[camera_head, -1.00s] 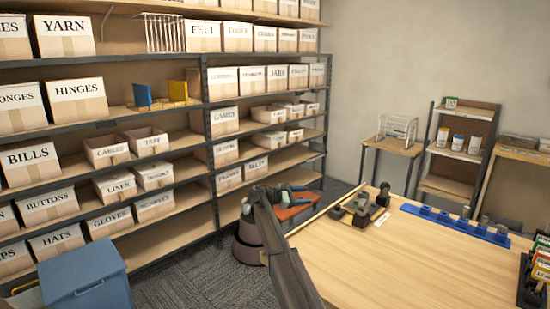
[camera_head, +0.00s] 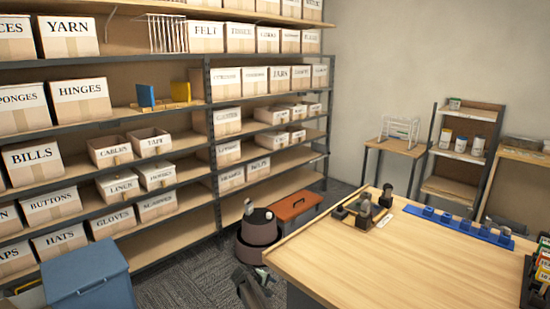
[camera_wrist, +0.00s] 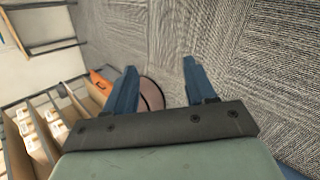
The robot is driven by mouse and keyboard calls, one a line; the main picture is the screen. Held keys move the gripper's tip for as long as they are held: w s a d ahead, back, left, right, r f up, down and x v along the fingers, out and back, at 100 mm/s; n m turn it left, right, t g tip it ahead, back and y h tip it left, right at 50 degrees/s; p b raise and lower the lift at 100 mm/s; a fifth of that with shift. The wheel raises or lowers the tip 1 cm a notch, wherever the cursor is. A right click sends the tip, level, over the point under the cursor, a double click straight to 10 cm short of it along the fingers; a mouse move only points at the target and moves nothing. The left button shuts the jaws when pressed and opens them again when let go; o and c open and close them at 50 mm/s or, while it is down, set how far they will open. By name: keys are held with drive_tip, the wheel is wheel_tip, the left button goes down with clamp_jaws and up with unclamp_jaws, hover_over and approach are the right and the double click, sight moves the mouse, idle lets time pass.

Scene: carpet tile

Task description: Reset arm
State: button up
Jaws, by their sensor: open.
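My gripper (camera_wrist: 160,84) is open in the wrist view. Its two blue fingers are wide apart with nothing held between them, over grey carpet (camera_wrist: 225,35). In the head view, part of my dark arm (camera_head: 254,290) shows low at the bottom centre, beside the left edge of the wooden table (camera_head: 390,265). The fingers cannot be made out clearly there.
A blue bin (camera_head: 88,278) stands at lower left.

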drive_tip(key=s+d+f+m+g+y, duration=0.1)
drive_tip(key=s+f+m+g+y, duration=0.15)
drive_tip(key=s+f, duration=0.9)
drive_tip(key=s+d+f+m+g+y, duration=0.15)
drive_tip(key=s+d+f, duration=0.25)
drive_tip(key=s, duration=0.6)
drive_tip(key=s+d+f+m+g, duration=0.1)
drive_tip(key=s+d+f+m, duration=0.25)
drive_tip(key=s, duration=0.65)
drive_tip(key=s+d+m+g+y, duration=0.1)
drive_tip(key=s+d, duration=0.4)
drive_tip(key=s, duration=1.1)
drive_tip(key=s+d+m+g+y, duration=0.1)
drive_tip(key=s+d+m+g, duration=0.2)
drive_tip(key=s, duration=1.4)
drive_tip(key=d+g, duration=0.3)
drive_tip(key=shift+r, duration=0.2)
